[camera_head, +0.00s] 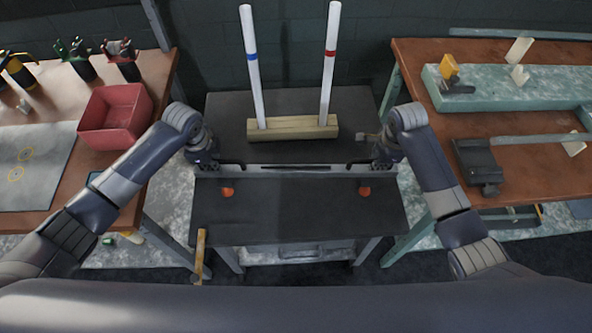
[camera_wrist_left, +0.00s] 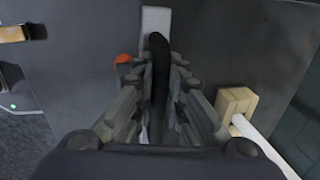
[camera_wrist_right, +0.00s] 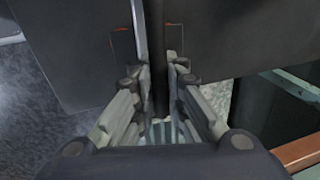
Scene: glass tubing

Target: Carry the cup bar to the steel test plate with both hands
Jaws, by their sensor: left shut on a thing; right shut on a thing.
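The cup bar (camera_head: 295,175) is a long grey bar with black handles at both ends and two orange cups (camera_head: 227,191) below it. It lies level across the picture, over a dark flat surface (camera_head: 300,215). My left gripper (camera_head: 218,164) is shut on its left handle (camera_wrist_left: 158,75). My right gripper (camera_head: 376,162) is shut on its right handle (camera_wrist_right: 158,75). An orange cup (camera_wrist_left: 122,59) shows beside the handle in the left wrist view. I cannot tell whether the cups touch the surface, or whether that dark surface is the steel test plate.
A wooden block (camera_head: 290,128) with two upright white rods, banded blue (camera_head: 252,57) and red (camera_head: 330,53), stands behind the bar. The left bench holds a red bin (camera_head: 115,117) and tools. The right bench (camera_head: 435,60) holds a green slab (camera_head: 500,93) and a dark clamp (camera_head: 477,163).

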